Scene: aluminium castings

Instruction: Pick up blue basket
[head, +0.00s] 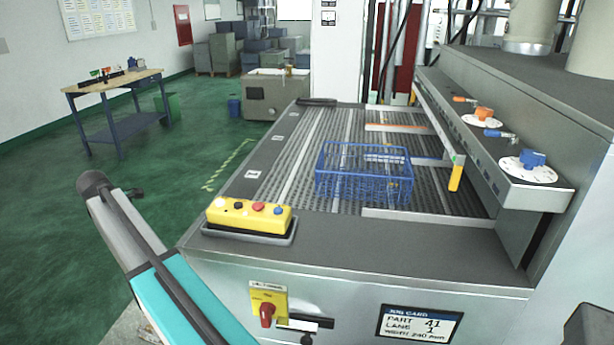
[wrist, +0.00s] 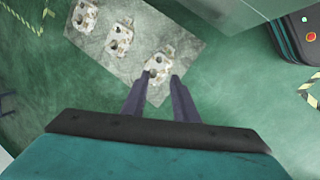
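The blue basket (head: 364,176) is a wire-mesh basket standing upright on the conveyor bed (head: 290,160) in the head view. It looks empty. My gripper (wrist: 158,78) shows in the wrist view with its two dark fingers apart and nothing between them. The basket is not in the wrist view. In the head view my arm is at the lower left, and the fingers cannot be made out.
A yellow button box (head: 249,216) sits on the machine's near left corner. A side rail with blue and orange knobs (head: 530,160) runs along the right. In the wrist view, several castings (wrist: 158,65) lie on a grey sheet (wrist: 180,45). A workbench (head: 115,88) stands at left.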

